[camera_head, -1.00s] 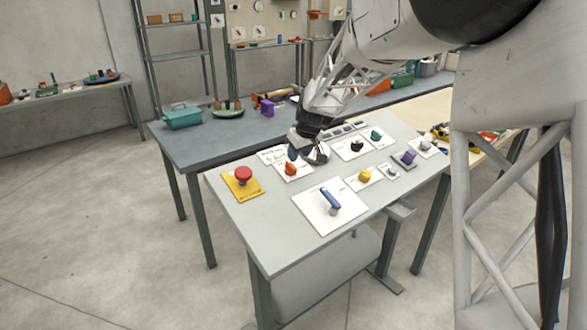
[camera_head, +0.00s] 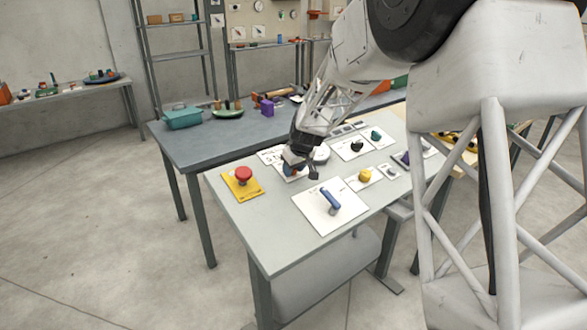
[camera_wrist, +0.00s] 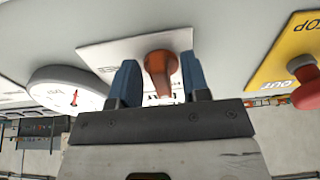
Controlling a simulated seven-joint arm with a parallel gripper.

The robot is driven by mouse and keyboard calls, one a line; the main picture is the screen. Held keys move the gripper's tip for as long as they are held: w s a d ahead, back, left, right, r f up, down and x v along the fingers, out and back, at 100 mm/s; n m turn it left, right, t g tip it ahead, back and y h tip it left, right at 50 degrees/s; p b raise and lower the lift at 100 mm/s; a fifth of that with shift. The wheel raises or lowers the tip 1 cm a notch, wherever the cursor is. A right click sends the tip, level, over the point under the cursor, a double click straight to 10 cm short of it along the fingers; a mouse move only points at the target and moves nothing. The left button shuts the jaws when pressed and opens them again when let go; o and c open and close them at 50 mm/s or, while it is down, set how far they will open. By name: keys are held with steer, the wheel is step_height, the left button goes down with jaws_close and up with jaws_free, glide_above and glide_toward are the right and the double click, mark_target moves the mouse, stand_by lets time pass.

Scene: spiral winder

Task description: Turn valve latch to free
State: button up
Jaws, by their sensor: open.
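An orange-red knob (camera_wrist: 160,64) on a white plate (camera_wrist: 124,46) stands between the blue fingers of my gripper (camera_wrist: 158,72) in the wrist view. The fingers are open, one on each side of the knob, and I cannot tell whether either touches it. In the head view my gripper (camera_head: 297,168) is low over the panel and hides most of this knob. The plate's lettering is too small to read, so I cannot confirm which control is the valve latch.
A red stop button (camera_head: 243,174) on a yellow plate is left of my gripper. A round dial (camera_wrist: 66,88) is close on the other side. A blue lever (camera_head: 330,200) and a yellow knob (camera_head: 365,175) are nearer the front. The panel's front left is bare.

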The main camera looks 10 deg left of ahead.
jaws_close()
steer(key=shift+m, duration=0.5)
steer(key=m, duration=0.3)
steer(key=shift+s+a+m, duration=0.15)
steer(key=shift+m, duration=0.15)
steer(key=m, duration=0.4)
steer(key=shift+a+h, duration=0.2)
steer(key=shift+h, duration=0.1)
steer(key=m, duration=0.4)
steer(key=shift+a+r+m, duration=0.15)
steer(key=shift+a+m, duration=0.05)
steer(key=shift+m, duration=0.2)
steer(key=m, duration=0.4)
steer(key=shift+a+m+h, duration=0.15)
steer(key=shift+m+h, duration=0.15)
steer(key=shift+m, duration=0.1)
